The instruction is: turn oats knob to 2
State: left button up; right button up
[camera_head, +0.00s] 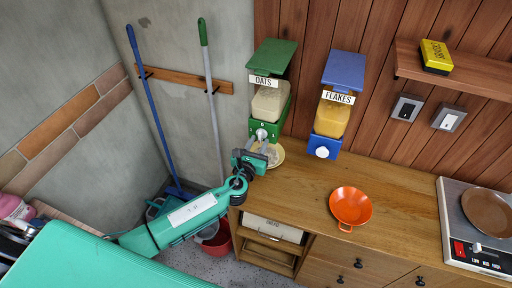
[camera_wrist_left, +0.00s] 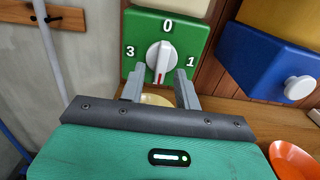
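The green oats dispenser (camera_head: 270,90) hangs on the wall with a white OATS label. Its white knob (camera_wrist_left: 160,55) sits on a green plate with 0 at the top, 1 at the right and 3 at the left. The knob's red mark points down, away from 0; the bottom number is not visible. My left gripper (camera_head: 261,143) is just in front of the knob. In the left wrist view its fingers (camera_wrist_left: 159,72) are open, one on each side of the knob's lower end, with gaps showing. My right gripper is not in view.
A blue flakes dispenser (camera_head: 342,95) with a white knob hangs to the right. An orange pan (camera_head: 350,205) is on the wooden counter (camera_head: 300,200). Mop handles lean on the left wall.

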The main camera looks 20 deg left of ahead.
pick_arm(q)
jog(key=s+b, duration=0.4)
jog(key=s, duration=0.9)
jog(key=shift+s+a, duration=0.25)
jog(key=shift+s, duration=0.15)
